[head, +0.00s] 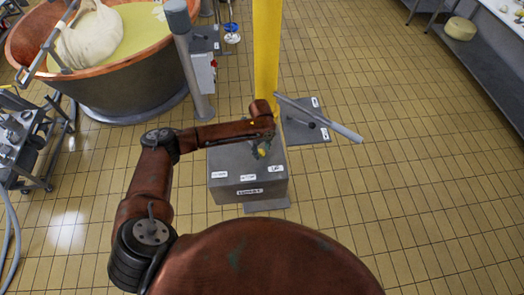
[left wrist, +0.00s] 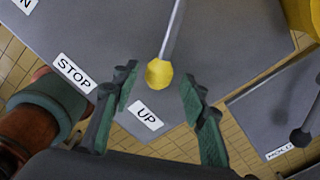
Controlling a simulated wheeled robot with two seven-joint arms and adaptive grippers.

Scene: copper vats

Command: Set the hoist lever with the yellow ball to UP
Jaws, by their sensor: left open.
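The hoist lever is a thin metal rod with a yellow ball (left wrist: 159,73) on its end, over a grey panel. In the left wrist view the ball is near the UP label (left wrist: 147,115), to the right of the STOP label (left wrist: 75,72). My left gripper (left wrist: 157,88) is open, with one finger on each side of the ball and no clear contact. In the head view the yellow ball (head: 262,153) shows beside my left gripper (head: 257,148), above the grey box (head: 220,190). My right gripper is not in view.
A yellow post (head: 266,50) stands behind the box. A second lever with a black knob (head: 312,125) and a slanted grey bar (head: 335,122) are to its right. A copper vat (head: 130,75) stands at upper left. The tiled floor at right is clear.

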